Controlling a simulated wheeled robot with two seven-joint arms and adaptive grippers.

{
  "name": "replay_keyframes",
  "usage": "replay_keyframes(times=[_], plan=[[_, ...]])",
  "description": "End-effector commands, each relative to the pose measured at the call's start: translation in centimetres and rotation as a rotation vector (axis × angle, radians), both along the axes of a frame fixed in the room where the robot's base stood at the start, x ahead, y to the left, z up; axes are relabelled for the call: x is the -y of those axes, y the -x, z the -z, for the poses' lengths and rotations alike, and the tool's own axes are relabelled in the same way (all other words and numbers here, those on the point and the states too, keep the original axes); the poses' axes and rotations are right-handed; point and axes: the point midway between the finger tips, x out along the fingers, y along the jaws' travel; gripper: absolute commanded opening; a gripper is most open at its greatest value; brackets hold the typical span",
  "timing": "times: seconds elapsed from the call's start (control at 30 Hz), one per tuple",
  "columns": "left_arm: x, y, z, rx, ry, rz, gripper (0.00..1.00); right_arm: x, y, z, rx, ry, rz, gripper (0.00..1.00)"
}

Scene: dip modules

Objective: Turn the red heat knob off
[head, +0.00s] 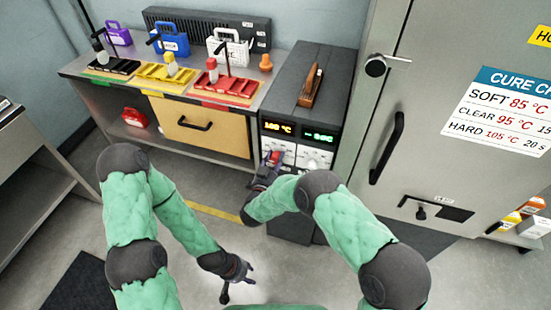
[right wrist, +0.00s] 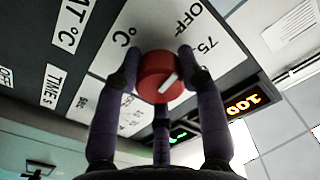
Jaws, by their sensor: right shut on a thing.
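The red heat knob (right wrist: 158,76) is on the front panel of the dark control unit (head: 306,95), with a white pointer mark on it. In the right wrist view the dial around it shows "OFF", "75" and "°C". My right gripper (right wrist: 160,70) has its fingers around the knob and is shut on it. In the head view my right gripper (head: 271,165) is at the panel and partly covers the knob. The orange display (head: 279,127) above reads 100 °C. My left gripper (head: 247,280) hangs low over the floor, with its fingers apart and empty.
A white dial (head: 314,159) sits right of the knob, under a green display (head: 319,135). The grey cabinet door with a black handle (head: 387,147) stands at right. A bench with yellow (head: 160,85) and red trays (head: 222,92) is at left. The floor between is clear.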

Motion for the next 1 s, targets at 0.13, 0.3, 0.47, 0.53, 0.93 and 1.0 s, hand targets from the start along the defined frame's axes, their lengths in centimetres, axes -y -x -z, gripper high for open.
replay_keyframes(times=[0.13,0.3,0.47,0.53,0.93,1.0], plan=[[0.0,0.0,-0.17,0.0,0.0,0.0,0.4,-0.05,-0.13,-0.15,-0.012,0.042,-0.002,0.07],[0.0,0.0,-0.21,0.0,0.0,0.0,0.4,-0.05,-0.12,-0.09,-0.02,0.067,-0.001,0.07],[0.0,0.0,-0.22,0.0,0.0,0.0,0.4,-0.04,-0.11,-0.07,-0.022,0.073,-0.001,0.07],[0.0,0.0,-0.21,0.0,0.0,0.0,0.4,-0.04,-0.11,-0.05,-0.023,0.072,-0.001,0.07],[0.0,0.0,-0.22,0.0,0.0,0.0,0.4,-0.01,-0.04,0.0,-0.023,0.072,0.0,0.63],[0.0,0.0,-0.22,0.0,0.0,0.0,0.4,0.0,-0.03,0.01,-0.023,0.072,0.0,0.63]])
